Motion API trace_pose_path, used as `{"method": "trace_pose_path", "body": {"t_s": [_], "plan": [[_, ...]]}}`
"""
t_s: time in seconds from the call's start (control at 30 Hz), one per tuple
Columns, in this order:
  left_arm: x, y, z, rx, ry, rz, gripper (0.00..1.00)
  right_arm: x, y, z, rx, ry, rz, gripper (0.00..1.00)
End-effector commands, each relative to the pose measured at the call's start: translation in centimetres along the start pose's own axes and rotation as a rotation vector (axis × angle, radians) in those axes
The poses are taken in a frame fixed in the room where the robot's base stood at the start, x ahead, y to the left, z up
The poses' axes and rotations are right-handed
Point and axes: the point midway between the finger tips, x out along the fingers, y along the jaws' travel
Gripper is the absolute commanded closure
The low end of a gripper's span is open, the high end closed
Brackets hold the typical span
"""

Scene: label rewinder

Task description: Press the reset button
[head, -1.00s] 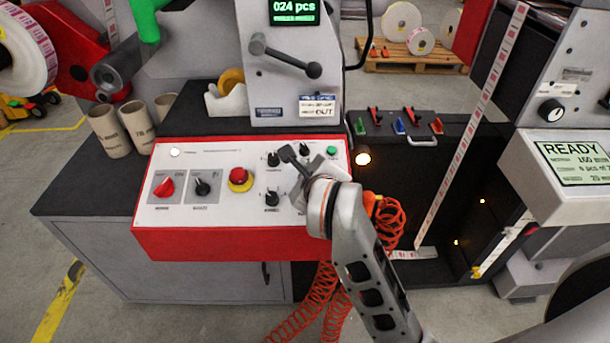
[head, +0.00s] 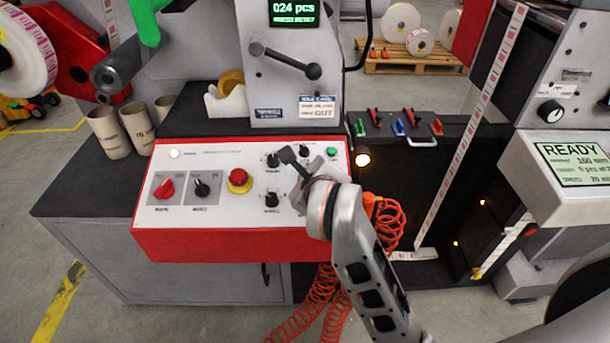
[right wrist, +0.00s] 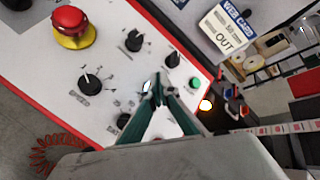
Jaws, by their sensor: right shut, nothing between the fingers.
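The white control panel (head: 220,214) with red sides lies below the grey machine head. It carries a small green button (head: 331,151) at its upper right, a small white round one (head: 174,153) at its upper left, and a red mushroom button (head: 238,176) on a yellow collar. The labels are too small to read, so I cannot tell which is reset. My right gripper (head: 287,153) is shut and empty over the panel's right part. In the right wrist view its closed tips (right wrist: 157,78) appear left of the green button (right wrist: 194,84). My left gripper is out of view.
Black knobs surround the gripper, among them one (right wrist: 134,40) in the right wrist view. A lever (head: 285,60) juts from the machine head above. A lit round lamp (head: 362,160) and coiled orange hose (head: 391,220) are to the right. Cardboard cores (head: 108,132) stand left.

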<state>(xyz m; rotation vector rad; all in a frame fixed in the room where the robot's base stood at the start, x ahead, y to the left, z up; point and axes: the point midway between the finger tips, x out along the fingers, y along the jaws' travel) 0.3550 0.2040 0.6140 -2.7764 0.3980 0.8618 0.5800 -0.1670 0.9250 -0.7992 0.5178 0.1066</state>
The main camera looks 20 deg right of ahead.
Motion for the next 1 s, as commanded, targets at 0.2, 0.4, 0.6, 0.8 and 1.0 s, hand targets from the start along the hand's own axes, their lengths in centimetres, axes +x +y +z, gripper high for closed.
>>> {"method": "trace_pose_path", "body": {"t_s": [0.2,0.4,0.6,0.8,1.0], "plan": [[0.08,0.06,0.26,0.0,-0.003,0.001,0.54,0.22,0.18,-0.17,0.0,0.0,0.0,1.0],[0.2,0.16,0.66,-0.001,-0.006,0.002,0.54,0.62,0.47,-0.45,0.0,0.0,0.0,1.0],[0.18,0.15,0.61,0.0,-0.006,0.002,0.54,0.59,0.42,-0.4,0.0,-0.001,0.0,1.0],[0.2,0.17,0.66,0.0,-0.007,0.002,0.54,0.63,0.45,-0.45,0.0,0.0,0.0,1.0],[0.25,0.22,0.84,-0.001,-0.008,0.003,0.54,0.78,0.57,-0.56,0.0,0.0,0.0,1.0]]}}
